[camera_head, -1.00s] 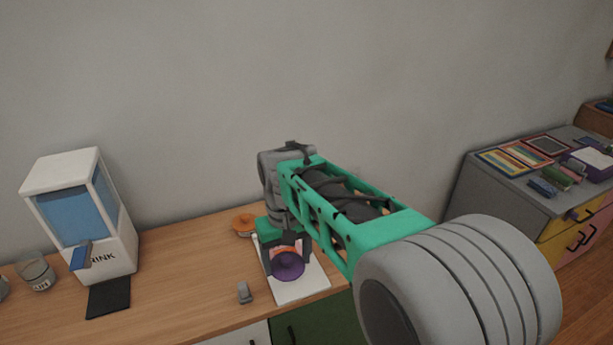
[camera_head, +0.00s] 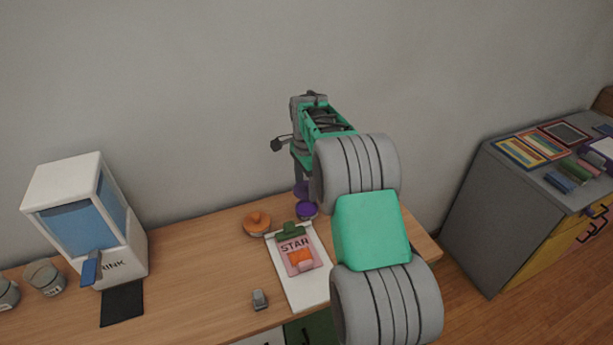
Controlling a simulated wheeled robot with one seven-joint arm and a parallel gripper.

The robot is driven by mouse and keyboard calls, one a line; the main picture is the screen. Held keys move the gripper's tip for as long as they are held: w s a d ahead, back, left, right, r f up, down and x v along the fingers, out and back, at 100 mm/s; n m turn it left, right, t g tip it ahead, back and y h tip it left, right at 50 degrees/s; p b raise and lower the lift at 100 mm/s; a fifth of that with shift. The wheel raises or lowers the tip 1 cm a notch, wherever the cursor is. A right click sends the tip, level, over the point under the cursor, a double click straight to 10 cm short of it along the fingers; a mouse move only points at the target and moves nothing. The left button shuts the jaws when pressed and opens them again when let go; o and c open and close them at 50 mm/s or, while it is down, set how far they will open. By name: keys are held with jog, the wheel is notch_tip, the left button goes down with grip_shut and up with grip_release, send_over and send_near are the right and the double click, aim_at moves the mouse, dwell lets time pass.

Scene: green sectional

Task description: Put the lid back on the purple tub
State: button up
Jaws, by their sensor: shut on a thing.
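My gripper (camera_head: 301,180) is shut on the purple lid (camera_head: 301,188), at the back of the wooden desk. The purple tub (camera_head: 306,210) stands on the desk just below the lid in the picture, beyond the clipboard. The lid appears to be above the tub's far side; I cannot tell whether they touch or how well they line up. My forearm covers the area right of the tub, and the fingers show only in part.
An orange lidded tub (camera_head: 257,223) stands just left of the purple tub. A white board with a clipboard (camera_head: 297,258) lies in front. A small grey object (camera_head: 260,299) is near the front edge. A drink dispenser (camera_head: 116,260) stands left. The desk between is clear.

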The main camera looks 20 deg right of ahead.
jog(key=shift+w+d+f+m, duration=0.15)
jog(key=shift+w+d+m, duration=0.15)
jog(key=shift+d+m, duration=0.1)
jog(key=shift+f, duration=0.2)
jog(key=shift+a+f+b, duration=0.1)
jog(key=shift+f+b, duration=1.9)
jog(key=shift+f, duration=1)
jog(key=shift+a, duration=0.15)
jog(key=shift+f, duration=0.2)
jog(key=o, duration=1.4)
jog(key=shift+o, duration=0.3)
